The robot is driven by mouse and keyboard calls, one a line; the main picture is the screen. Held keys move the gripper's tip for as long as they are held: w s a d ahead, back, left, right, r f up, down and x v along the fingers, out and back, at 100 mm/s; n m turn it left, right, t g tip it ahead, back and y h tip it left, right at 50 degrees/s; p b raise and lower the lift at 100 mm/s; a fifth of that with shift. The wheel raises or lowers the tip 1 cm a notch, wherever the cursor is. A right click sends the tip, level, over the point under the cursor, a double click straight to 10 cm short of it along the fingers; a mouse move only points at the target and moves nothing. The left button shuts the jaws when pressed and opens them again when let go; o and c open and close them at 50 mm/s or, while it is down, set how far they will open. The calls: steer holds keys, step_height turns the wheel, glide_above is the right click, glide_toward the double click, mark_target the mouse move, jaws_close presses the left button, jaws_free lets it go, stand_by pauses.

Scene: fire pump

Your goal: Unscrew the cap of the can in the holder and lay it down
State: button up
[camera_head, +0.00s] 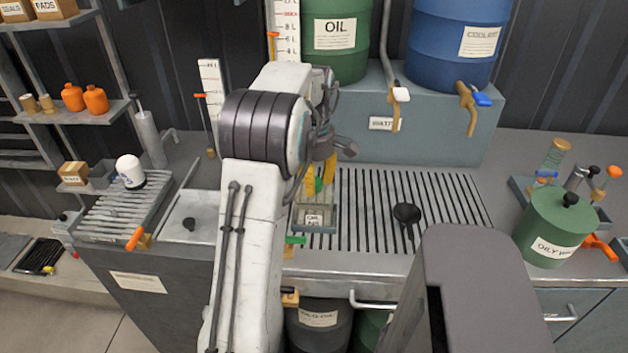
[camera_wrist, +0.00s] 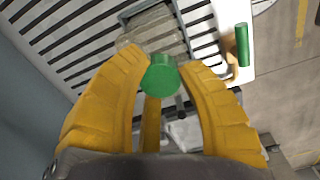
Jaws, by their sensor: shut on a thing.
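My gripper (camera_wrist: 163,66) is shut on a round green cap (camera_wrist: 161,78), held between its yellow fingertips in the wrist view. In the head view, the yellow fingers (camera_head: 316,178) point down, with a bit of green between them. Below them a pale can (camera_head: 313,219) with a small label stands in a grey holder (camera_head: 330,228) on the slatted grate. In the wrist view the can (camera_wrist: 150,30) shows beyond the cap, partly covered by it and the fingers. I cannot tell whether the cap touches the can.
A green handle (camera_wrist: 242,45) stands beside the holder. A black funnel (camera_head: 407,213) lies on the grate (camera_head: 450,205) to the right. A green oily-waste can (camera_head: 553,228) stands far right. The grate's right part is largely free.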

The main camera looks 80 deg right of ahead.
steer(key=n+p, duration=0.1)
steer(key=n, duration=0.3)
stand_by(0.4)
steer(key=n+p, duration=0.1)
steer(key=n, duration=0.1)
steer(key=shift+r+n, duration=0.1)
steer(key=shift+n, duration=1.2)
steer(key=shift+n+p, duration=0.7)
steer(key=shift+n, duration=1.6)
steer(key=o, duration=1.6)
